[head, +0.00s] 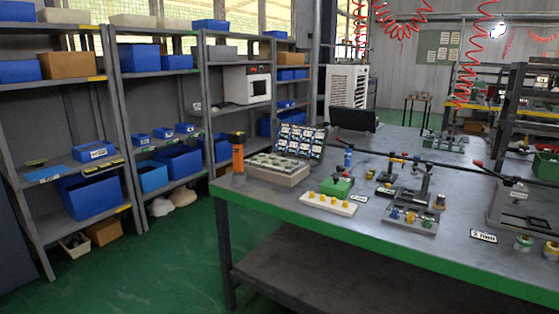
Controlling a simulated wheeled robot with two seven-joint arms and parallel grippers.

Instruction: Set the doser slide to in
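No part can be made out for certain as the doser or its slide; the devices on the workbench (262,203) are small and far off. A green block (338,186) with a small red part on top stands near the bench's middle. In front of it lies a white strip (327,204) with several yellow knobs. To its right is a grey valve block (411,217) with blue, yellow and green parts. Behind that stands a grey fixture (424,185) with a red-tipped handle. The position of any slide cannot be read. Neither of my grippers is in view.
An orange upright object (238,157) stands at the bench's left corner, beside a beige tray (270,173) and a card board (303,140). Small jars (522,244) sit at the right front edge. Shelves with blue bins (92,193) line the left; green floor (165,262) is free between.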

